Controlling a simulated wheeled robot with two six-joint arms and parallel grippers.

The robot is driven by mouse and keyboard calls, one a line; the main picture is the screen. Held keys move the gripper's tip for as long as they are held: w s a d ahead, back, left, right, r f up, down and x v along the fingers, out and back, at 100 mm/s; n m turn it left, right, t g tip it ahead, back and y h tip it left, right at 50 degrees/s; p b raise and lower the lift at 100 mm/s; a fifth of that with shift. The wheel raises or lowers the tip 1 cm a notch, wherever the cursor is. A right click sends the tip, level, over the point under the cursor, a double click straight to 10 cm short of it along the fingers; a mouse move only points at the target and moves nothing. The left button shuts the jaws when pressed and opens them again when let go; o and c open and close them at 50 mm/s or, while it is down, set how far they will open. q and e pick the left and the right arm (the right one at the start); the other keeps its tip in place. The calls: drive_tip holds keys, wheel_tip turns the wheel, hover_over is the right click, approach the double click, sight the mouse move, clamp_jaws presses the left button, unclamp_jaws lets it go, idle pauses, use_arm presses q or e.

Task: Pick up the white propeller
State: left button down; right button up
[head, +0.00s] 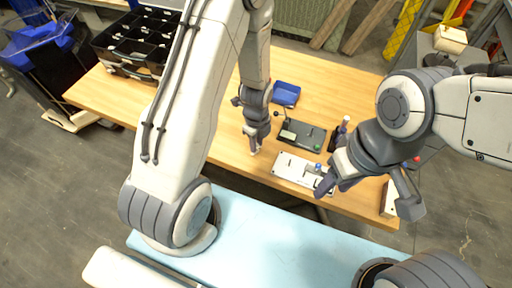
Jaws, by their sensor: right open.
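I cannot clearly make out the white propeller; any small white part here is too small to tell or hidden by my arms. A white plate (291,169) lies near the front edge of the wooden table, with a small blue part (318,166) at its right end. My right gripper (326,187) is open over the plate's right end and partly covers it. My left gripper (254,148) points down just left of the plate and the dark device; its jaws are too small to judge.
A dark device (308,134) lies behind the white plate, with a blue tray (286,90) farther back. A black compartment box (140,42) stands at the table's back left. The wooden table (345,88) is clear at the back right.

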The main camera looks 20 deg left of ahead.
idle(0.4)
use_arm(q)
drive_tip(key=shift+r, duration=0.35)
drive_tip(key=r, duration=0.3)
drive_tip(key=shift+d+r, duration=0.4)
drive_tip(key=s+d+r+b, duration=0.1)
drive_tip(key=d+r, duration=0.5)
drive_tip(key=d, duration=0.4)
drive_tip(key=shift+s+d+r, duration=0.15)
drive_tip(key=shift+d+r, duration=0.05)
drive_tip(key=shift+d, duration=0.2)
